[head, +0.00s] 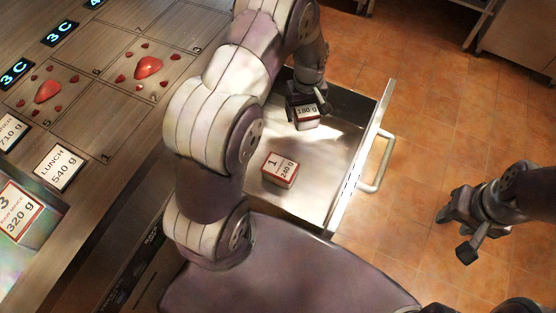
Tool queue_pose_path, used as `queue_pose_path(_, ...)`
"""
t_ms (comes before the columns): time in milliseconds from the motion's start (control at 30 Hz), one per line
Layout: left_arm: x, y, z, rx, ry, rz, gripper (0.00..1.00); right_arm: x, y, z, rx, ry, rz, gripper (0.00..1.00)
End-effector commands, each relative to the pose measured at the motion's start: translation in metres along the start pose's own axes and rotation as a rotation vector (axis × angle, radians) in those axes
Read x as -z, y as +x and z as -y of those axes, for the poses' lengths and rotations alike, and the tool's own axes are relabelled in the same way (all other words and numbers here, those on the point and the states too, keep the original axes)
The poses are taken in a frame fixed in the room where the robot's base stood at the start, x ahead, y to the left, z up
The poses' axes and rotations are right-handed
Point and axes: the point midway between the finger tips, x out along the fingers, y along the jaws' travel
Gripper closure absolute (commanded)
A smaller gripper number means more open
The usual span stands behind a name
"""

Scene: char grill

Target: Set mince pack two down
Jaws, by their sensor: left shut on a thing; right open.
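My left gripper (306,103) is shut on a small red-edged pack labelled 180 g (307,117), over the back part of the open steel drawer (318,193). The gripper covers the upper part of its label, so its number is hidden. I cannot tell whether the pack touches the drawer floor. A pack marked 1, 240 g (281,169) lies in the drawer, nearer to me and apart from the held pack. My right gripper (462,232) is open and empty over the tiled floor, right of the drawer.
The drawer front with its handle (376,160) stands out to the right. On the counter at left are a pack marked 3, 320 g (17,212), a LUNCH 540 g card (58,167) and marked squares with red pieces (148,68). Bare drawer floor shows between the two packs.

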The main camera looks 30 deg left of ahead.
Motion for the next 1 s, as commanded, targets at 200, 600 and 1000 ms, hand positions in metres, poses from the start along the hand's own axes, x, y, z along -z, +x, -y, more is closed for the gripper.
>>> queue_pose_path(200, 0.001, 0.044, 0.001, 0.004, -0.099, 0.004, 0.68, -0.002, 0.020, 0.000, 0.000, 0.000, -0.002, 0.57)
queue_pose_path(600, 0.001, 0.107, 0.001, 0.003, -0.095, 0.003, 0.68, -0.004, 0.034, 0.000, 0.000, 0.000, -0.001, 0.57)
queue_pose_path(1000, 0.001, 0.111, 0.001, 0.002, -0.094, 0.002, 0.12, -0.004, 0.034, 0.000, 0.000, 0.000, -0.001, 0.57)
